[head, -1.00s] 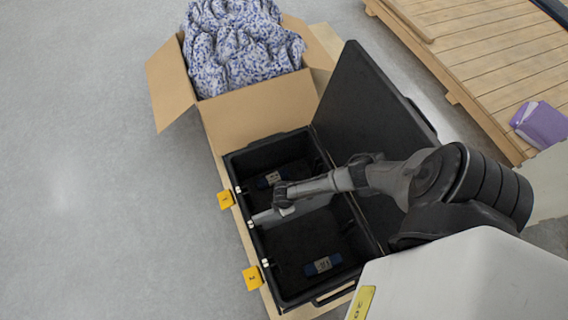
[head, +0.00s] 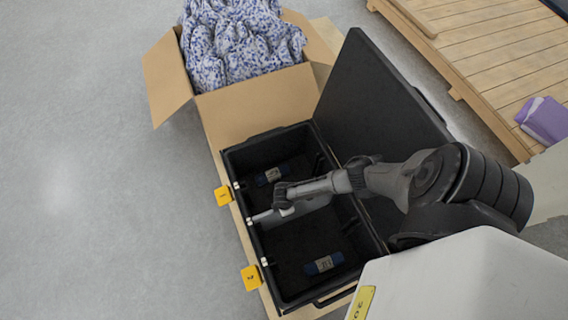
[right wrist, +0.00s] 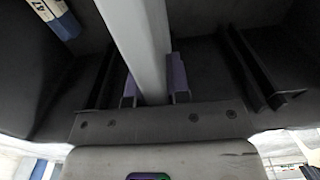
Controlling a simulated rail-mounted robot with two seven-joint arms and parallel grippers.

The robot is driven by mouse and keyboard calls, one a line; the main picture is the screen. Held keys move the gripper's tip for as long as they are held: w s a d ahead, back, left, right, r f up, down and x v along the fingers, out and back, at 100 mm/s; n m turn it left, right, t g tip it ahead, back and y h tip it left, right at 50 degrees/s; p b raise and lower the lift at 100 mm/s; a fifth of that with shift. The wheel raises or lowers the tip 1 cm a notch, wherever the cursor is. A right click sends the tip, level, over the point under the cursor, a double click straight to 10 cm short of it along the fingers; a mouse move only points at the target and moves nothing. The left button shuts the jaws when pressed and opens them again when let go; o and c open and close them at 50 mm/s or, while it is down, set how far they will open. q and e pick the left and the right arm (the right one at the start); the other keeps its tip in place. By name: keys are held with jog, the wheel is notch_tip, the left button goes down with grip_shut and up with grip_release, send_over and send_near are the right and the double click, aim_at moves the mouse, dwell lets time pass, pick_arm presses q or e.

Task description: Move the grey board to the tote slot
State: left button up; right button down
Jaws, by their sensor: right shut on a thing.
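The grey board (head: 311,204) is a thin, light grey panel standing on edge across the middle of the black tote (head: 235,163). Its left end shows beside the tote's left rim. My right gripper (head: 284,200) is over the tote, shut on the board's upper edge. In the right wrist view the board (right wrist: 138,40) runs between the two fingers of my right gripper (right wrist: 153,92). The board's lower edge is hidden, so I cannot tell whether it is seated in a slot. My left gripper is out of view.
Blue labelled items (head: 271,176) and (head: 324,264) lie in the tote's two compartments. The tote's lid (head: 375,95) stands open on the right. A cardboard box (head: 262,104) with patterned cloth (head: 240,45) adjoins behind. Yellow tags (head: 223,196) mark the left side.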

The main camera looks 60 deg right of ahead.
aim_at(297, 209)
jog(key=shift+f+b, duration=1.5)
jog(key=shift+f, duration=0.35)
jog(key=c, duration=1.2)
grip_release()
jog(key=shift+o, duration=1)
